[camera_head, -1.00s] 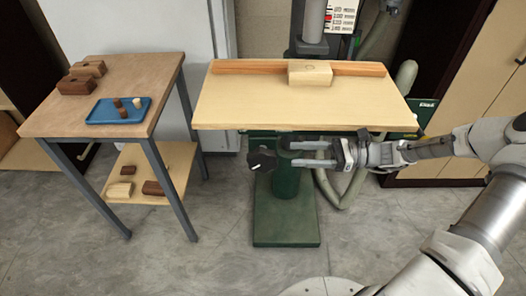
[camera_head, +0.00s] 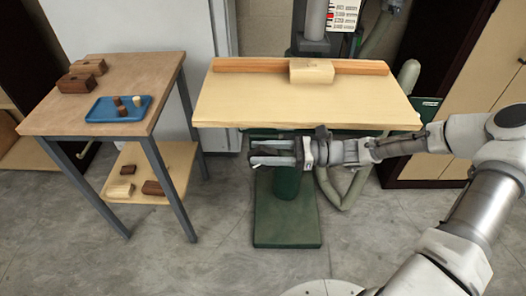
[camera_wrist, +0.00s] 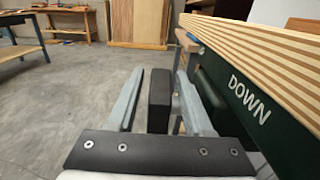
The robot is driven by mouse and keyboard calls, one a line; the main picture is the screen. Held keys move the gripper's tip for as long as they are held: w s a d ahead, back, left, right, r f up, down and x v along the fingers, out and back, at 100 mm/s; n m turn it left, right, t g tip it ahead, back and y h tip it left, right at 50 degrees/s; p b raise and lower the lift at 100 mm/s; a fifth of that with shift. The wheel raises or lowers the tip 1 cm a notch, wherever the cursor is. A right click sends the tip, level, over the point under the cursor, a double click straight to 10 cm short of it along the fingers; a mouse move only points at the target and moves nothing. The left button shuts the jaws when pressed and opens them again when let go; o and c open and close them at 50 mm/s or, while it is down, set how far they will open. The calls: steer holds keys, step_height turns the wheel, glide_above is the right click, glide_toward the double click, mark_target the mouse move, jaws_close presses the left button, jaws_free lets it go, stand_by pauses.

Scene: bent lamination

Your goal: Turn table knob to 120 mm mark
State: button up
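The machine's table is a pale wooden board (camera_head: 290,105) on a green column and base. A black knob (camera_wrist: 160,100) shows in the wrist view under the table edge, beside a dark green panel marked "DOWN" (camera_wrist: 250,98). My gripper (camera_head: 253,152) reaches left under the table's front edge. In the wrist view, its two fingers (camera_wrist: 159,72) are open on either side of the knob, with a visible gap. In the head view the knob is mostly hidden by the fingers. A white scale plate (camera_head: 345,15) with red markings stands behind; its values are too small to read.
A wooden fence (camera_head: 245,66) and a pale block (camera_head: 312,71) sit on the machine table. A side table (camera_head: 60,122) at left holds a blue tray (camera_head: 105,115) and brown blocks. A grey hose (camera_head: 352,190) hangs behind the arm. The floor in front is clear.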

jaws_close()
steer(key=y, duration=0.2)
steer(key=d+y, duration=0.1)
steer(key=y, duration=0.1)
steer(key=shift+f, duration=0.15)
steer(key=shift+d+y, duration=0.1)
steer(key=shift+y, duration=0.6)
steer(key=shift+o, duration=1)
jaws_free()
